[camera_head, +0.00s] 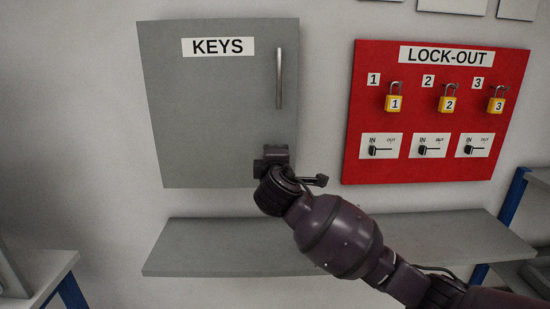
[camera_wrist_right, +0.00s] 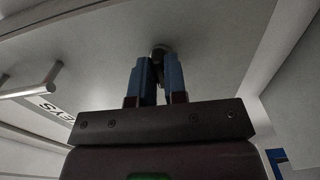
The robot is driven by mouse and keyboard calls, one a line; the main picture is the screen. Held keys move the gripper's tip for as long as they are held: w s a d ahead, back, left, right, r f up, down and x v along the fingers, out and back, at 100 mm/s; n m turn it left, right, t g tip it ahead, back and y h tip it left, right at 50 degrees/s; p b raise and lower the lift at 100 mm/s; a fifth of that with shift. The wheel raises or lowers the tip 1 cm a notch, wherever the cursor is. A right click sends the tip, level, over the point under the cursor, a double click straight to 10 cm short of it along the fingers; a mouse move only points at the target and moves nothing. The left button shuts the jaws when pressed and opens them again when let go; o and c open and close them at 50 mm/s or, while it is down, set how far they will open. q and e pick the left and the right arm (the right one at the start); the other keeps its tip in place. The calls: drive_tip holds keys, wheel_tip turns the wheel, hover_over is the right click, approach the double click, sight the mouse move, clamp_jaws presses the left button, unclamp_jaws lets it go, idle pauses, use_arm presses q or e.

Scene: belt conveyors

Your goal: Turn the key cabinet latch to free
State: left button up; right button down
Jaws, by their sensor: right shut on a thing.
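The key cabinet (camera_head: 215,110) is a grey wall box with a "KEYS" label (camera_head: 218,46) and a vertical bar handle (camera_head: 279,80) at its upper right. Its door looks shut. My right gripper (camera_head: 272,158) is at the door's lower right corner and hides the latch in the head view. In the right wrist view the small dark round latch (camera_wrist_right: 159,49) sits on the door between the blue fingertips of the right gripper (camera_wrist_right: 157,64), which are shut on it. The latch's turn position cannot be told. My left gripper is in neither view.
A red lock-out board (camera_head: 345,165) with several yellow padlocks and small switches hangs right of the cabinet. A grey shelf (camera_head: 215,250) runs below, under my right arm. Blue-legged tables stand at both sides. The wall left of the cabinet is clear.

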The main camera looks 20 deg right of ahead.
drive_tip(key=shift+f, duration=0.1)
drive_tip(key=c, duration=1.2)
unclamp_jaws()
drive_tip(key=shift+o, duration=0.2)
drive_tip(key=v, duration=1.1)
drive_tip(key=shift+b, duration=0.35)
drive_tip(key=shift+w, duration=0.1)
